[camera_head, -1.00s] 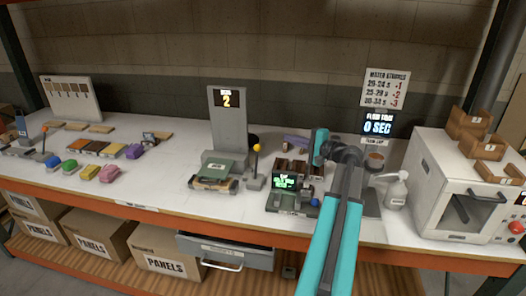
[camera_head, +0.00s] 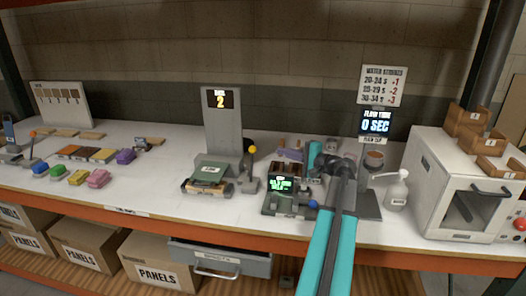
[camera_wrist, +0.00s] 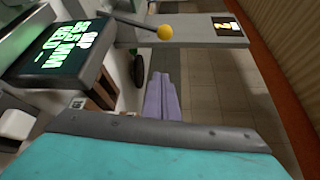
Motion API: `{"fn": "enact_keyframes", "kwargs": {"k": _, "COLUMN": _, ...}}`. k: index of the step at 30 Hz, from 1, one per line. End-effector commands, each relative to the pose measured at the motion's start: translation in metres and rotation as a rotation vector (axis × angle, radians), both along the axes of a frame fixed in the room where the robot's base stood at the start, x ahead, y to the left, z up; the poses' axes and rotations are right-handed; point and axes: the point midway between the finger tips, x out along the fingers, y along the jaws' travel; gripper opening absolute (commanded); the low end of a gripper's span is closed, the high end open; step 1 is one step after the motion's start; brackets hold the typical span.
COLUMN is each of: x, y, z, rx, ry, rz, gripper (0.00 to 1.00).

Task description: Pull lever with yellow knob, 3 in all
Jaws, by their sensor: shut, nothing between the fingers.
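The lever with the yellow knob (camera_head: 252,150) stands roughly upright at the right side of a grey press-like station with a green block (camera_head: 211,170). Its display (camera_head: 220,99) reads 2. In the wrist view the yellow knob (camera_wrist: 165,32) and its dark rod show near the top, with the display (camera_wrist: 226,27) to the right. My gripper (camera_head: 281,153) has purple fingers and is to the right of the knob, apart from it. In the wrist view its fingers (camera_wrist: 158,78) lie together, empty, pointing toward the station.
A device with a green-lit screen (camera_head: 282,185) stands just right of the lever, close below my gripper.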

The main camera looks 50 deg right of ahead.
Motion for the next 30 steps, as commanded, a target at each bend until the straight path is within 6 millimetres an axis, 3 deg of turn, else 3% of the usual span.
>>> {"fn": "enact_keyframes", "kwargs": {"k": 8, "x": 0.013, "y": 0.0, "z": 0.0, "rx": 0.001, "ry": 0.0, "rz": 0.001, "gripper": 0.0}}
{"fn": "enact_keyframes", "kwargs": {"k": 30, "x": 0.099, "y": 0.004, "z": -0.009, "rx": 0.001, "ry": 0.001, "rz": 0.002, "gripper": 0.0}}
